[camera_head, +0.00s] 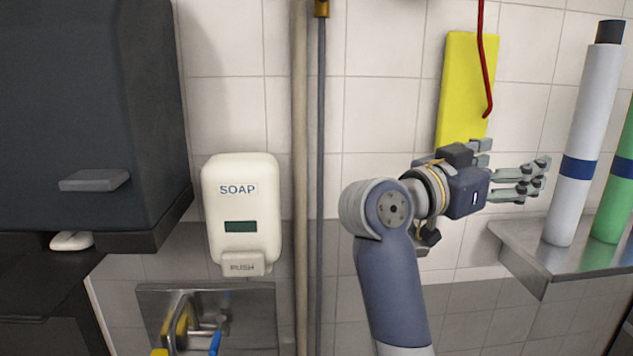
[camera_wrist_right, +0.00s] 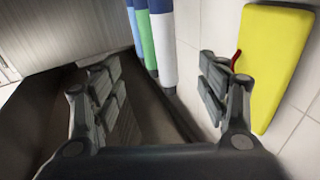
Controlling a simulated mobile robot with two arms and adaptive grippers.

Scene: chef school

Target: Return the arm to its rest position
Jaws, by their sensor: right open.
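My right arm rises from the bottom of the head view and bends to the right. Its gripper (camera_head: 522,182) is open and empty, in front of the tiled wall. It points toward the steel shelf (camera_head: 560,262) at the right. In the right wrist view my right gripper (camera_wrist_right: 165,95) shows its two fingers spread wide with nothing between them. My left gripper is in neither view.
A white bottle (camera_head: 585,130) and a green bottle (camera_head: 618,190) stand on the shelf near the fingertips. A yellow board (camera_head: 465,85) hangs behind the wrist. A soap dispenser (camera_head: 241,210) and dark cabinet (camera_head: 75,110) are at left. Vertical pipes (camera_head: 300,150) run between.

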